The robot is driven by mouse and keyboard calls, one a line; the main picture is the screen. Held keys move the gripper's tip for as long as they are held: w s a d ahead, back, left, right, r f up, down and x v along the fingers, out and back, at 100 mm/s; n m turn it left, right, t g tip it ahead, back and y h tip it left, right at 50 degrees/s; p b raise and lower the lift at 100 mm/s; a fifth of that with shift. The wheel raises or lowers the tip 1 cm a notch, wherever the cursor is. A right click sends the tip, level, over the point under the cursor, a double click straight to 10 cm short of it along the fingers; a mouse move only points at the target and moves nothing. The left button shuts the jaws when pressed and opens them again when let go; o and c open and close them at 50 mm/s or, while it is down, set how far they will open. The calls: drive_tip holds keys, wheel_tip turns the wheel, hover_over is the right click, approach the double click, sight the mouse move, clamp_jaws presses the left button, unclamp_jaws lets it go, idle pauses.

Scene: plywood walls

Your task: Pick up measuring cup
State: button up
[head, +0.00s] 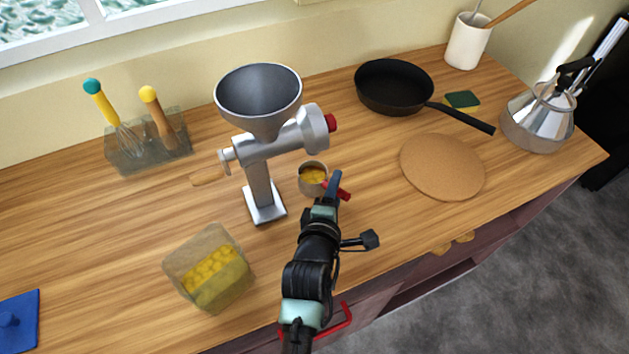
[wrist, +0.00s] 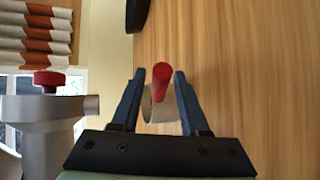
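The measuring cup (head: 311,176) is a small metal cup with yellow contents and a red handle. It stands on the wooden counter, just right of the grinder's base in the head view. My gripper (head: 334,182) is over the handle, which shows partly behind the fingers. In the wrist view, the two blue fingers of my gripper (wrist: 160,75) are apart, with the red handle of the measuring cup (wrist: 161,84) between them. A gap shows on each side of the handle. The cup body is partly hidden behind the handle and fingers.
A metal grinder (head: 258,140) stands close left of the cup. A clear container of yellow pieces (head: 205,268) is at front left. A black pan (head: 394,86), a round cork mat (head: 442,166) and a kettle (head: 540,115) are to the right. Bare counter lies between cup and mat.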

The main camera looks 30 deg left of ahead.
clamp_jaws()
idle(1.2)
